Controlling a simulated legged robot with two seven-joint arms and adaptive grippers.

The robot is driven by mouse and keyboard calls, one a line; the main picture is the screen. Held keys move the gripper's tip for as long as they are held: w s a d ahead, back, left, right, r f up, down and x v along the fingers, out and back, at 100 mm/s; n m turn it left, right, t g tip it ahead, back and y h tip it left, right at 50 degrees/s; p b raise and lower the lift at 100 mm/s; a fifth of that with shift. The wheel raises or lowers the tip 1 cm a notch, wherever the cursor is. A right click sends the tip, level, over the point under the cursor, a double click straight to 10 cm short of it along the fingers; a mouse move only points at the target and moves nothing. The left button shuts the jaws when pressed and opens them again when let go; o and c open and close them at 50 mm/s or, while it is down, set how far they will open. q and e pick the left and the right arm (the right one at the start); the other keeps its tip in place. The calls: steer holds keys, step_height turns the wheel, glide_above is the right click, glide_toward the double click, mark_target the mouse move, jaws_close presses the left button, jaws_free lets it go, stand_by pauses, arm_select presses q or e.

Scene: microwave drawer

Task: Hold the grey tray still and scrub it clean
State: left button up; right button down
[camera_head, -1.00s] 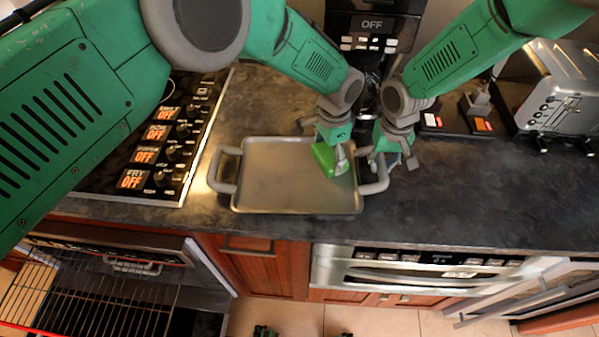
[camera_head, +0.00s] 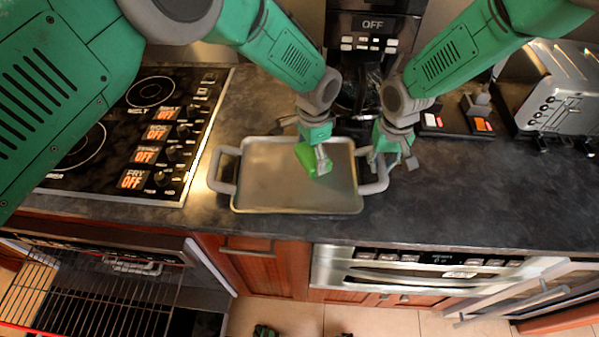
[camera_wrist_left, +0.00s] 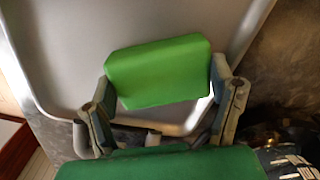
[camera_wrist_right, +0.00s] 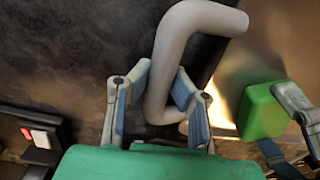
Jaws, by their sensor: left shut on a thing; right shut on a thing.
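The grey tray (camera_head: 275,185) lies flat on the dark counter, with a handle at each end. My left gripper (camera_head: 321,160) is shut on a green sponge (camera_head: 305,158), over the upper right part of the tray. The sponge (camera_wrist_left: 158,72) fills the space between the fingers in the left wrist view; whether it touches the tray is hard to tell. My right gripper (camera_head: 385,158) is at the tray's right handle (camera_head: 379,180). In the right wrist view, the handle (camera_wrist_right: 165,70) passes between its fingers (camera_wrist_right: 160,105).
A cooktop (camera_head: 140,130) with several knobs is left of the tray. A coffee machine (camera_head: 372,45) stands behind it, and a toaster (camera_head: 565,95) is at the far right. The counter right of the tray (camera_head: 470,190) is clear. An open oven rack (camera_head: 90,295) is below left.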

mark_target(265, 163)
arm_select(q)
steer(key=shift+w+d, duration=0.1)
steer(key=shift+d, duration=2.05)
steer(key=shift+s+a+f, duration=0.1)
steer(key=shift+s+a, duration=0.05)
steer(key=shift+a, duration=1.05)
steer(key=shift+s+a+f, duration=0.1)
steer(key=shift+a, duration=1.1)
steer(key=shift+a+r, duration=0.15)
steer(key=shift+a, duration=0.8)
steer(key=shift+a+r, duration=0.1)
steer(key=shift+a, duration=0.85)
steer(key=shift+s+a+f, duration=0.15)
steer(key=shift+a, duration=1.05)
steer(key=shift+s+a+f, duration=0.15)
steer(key=shift+a, duration=1.05)
steer(key=shift+s+a+r, duration=0.1)
steer(key=shift+s+a, duration=0.05)
steer(key=shift+a, duration=1.15)
steer(key=shift+w+d+r, duration=0.1)
steer(key=shift+w+d, duration=0.05)
steer(key=shift+d, duration=0.55)
steer(key=shift+w+d+r, duration=0.1)
steer(key=shift+d, duration=0.55)
steer(key=shift+d+f, duration=0.15)
steer(key=shift+d, duration=0.8)
steer(key=shift+a, duration=1.3)
steer(key=shift+s+a+f, duration=0.15)
steer(key=shift+s+a, duration=0.05)
steer(key=shift+a, duration=0.75)
